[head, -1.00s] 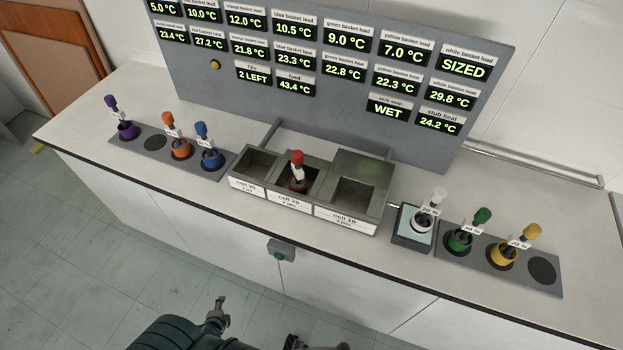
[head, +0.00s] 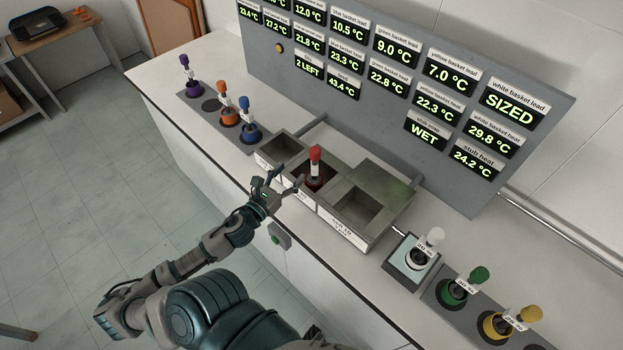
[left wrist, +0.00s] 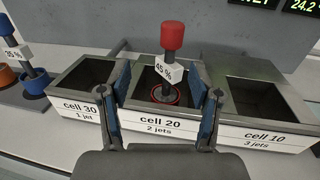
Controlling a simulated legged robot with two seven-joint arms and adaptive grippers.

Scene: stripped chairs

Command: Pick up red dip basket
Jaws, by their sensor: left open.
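The red dip basket (head: 315,167) stands upright in the middle cell of the metal trough (head: 345,221), with its red knob on a dark stem above the rim. In the left wrist view the red dip basket (left wrist: 172,38) carries a "45 %" tag, and its cell is labelled "cell 20, 2 jets". My left gripper (head: 284,186) is open and empty at the front of the trough. In the left wrist view the fingers of my left gripper (left wrist: 168,104) stand apart, either side of the middle cell, with the basket beyond them. My right gripper is not in view.
Purple (head: 190,78), orange (head: 226,104) and blue (head: 246,124) baskets stand left of the trough. A white basket (head: 424,251) stands on a pad at right, with green (head: 463,285) and yellow (head: 508,320) ones beyond. A readout panel (head: 350,125) rises behind.

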